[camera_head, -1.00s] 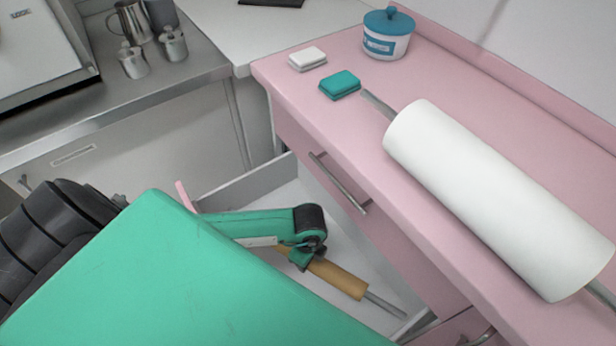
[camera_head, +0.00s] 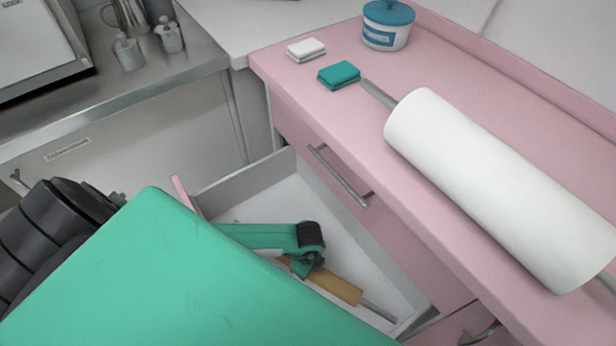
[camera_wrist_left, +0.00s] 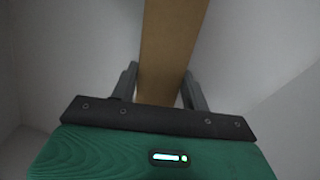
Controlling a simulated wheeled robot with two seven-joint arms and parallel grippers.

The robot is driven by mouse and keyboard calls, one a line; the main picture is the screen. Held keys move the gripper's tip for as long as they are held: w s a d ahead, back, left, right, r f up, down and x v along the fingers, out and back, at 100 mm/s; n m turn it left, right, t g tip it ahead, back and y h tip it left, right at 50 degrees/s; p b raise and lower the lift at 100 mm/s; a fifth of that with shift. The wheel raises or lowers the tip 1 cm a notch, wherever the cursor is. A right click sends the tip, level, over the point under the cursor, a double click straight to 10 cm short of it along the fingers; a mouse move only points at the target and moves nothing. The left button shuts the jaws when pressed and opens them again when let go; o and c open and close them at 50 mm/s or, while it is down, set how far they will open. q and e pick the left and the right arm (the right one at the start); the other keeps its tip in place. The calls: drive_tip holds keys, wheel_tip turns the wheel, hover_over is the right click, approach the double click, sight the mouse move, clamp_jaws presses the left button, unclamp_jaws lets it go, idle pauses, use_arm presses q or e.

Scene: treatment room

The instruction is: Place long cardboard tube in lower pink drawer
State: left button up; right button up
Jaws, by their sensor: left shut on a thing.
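The long cardboard tube (camera_head: 335,284) is tan and lies slanted inside the outline of the open lower pink drawer (camera_head: 240,184). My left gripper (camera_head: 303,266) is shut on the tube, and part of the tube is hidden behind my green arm. In the left wrist view the tube (camera_wrist_left: 170,45) runs up between the two dark fingers. A thin grey rod (camera_head: 380,311) shows past the tube's lower right end. I cannot tell whether the tube touches the drawer floor. My right gripper is not in view.
The pink counter (camera_head: 460,110) beside the drawer carries a large white roll (camera_head: 500,185), a teal block (camera_head: 339,75), a white block (camera_head: 306,50) and a blue-lidded tub (camera_head: 387,25). A closed drawer with a metal handle (camera_head: 338,176) sits above the open one.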

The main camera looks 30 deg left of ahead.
use_arm(q)
drive_tip(key=shift+f, duration=0.15)
drive_tip(key=o, duration=1.2)
drive_tip(key=shift+r, duration=0.3)
wheel_tip(320, 180, up, 12)
drive_tip(key=shift+f+p, duration=0.1)
drive_tip(key=shift+p, duration=0.9)
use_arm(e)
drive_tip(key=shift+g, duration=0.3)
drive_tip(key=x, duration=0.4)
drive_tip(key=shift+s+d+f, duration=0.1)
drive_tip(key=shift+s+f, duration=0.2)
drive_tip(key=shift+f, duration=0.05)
